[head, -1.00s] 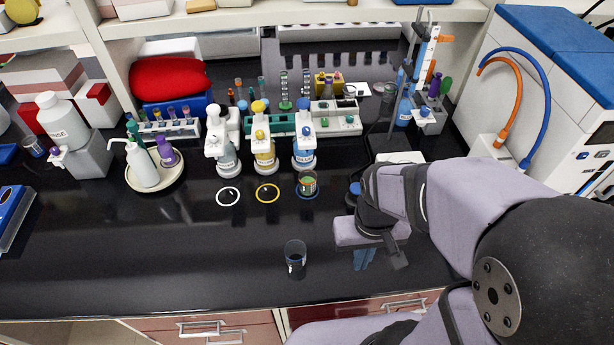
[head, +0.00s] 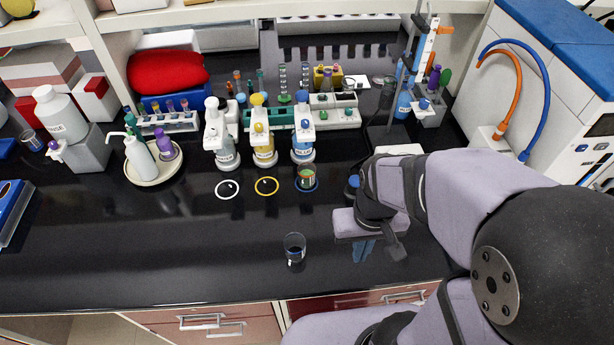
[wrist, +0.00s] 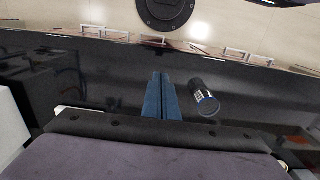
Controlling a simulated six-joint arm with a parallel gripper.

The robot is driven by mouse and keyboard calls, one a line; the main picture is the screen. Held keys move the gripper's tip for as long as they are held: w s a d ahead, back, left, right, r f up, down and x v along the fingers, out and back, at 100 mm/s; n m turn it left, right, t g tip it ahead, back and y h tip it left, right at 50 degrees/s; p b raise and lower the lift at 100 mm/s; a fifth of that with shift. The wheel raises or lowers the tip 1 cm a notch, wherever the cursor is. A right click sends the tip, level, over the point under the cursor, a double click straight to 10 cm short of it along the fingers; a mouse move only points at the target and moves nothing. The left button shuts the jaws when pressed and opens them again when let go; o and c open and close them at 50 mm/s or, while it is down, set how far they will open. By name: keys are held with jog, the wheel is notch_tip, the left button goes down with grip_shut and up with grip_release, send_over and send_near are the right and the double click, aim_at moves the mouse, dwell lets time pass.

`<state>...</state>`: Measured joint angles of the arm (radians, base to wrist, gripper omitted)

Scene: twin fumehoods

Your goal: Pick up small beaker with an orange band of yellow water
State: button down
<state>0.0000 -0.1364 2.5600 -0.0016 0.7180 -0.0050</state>
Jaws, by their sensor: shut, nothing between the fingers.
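A small clear beaker (head: 294,248) stands upright near the front of the black bench, dark inside; it also shows in the wrist view (wrist: 203,98), right of my fingers. A second small beaker (head: 306,179) stands on the blue ring farther back, with green and some orange-brown on it. I cannot make out a clear orange band with yellow water on either beaker. My gripper (head: 364,251) points down over the bench, right of the near beaker and apart from it. In the wrist view, its blue fingers (wrist: 161,97) are together and empty.
Behind stand three pump bottles (head: 264,135), with a white ring (head: 227,189) and a yellow ring (head: 266,186) in front. A tray with bottles (head: 154,166) is at left, a stand (head: 405,75) and a white-blue machine (head: 545,90) at right.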

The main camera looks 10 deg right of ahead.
jog(key=c, duration=1)
grip_release()
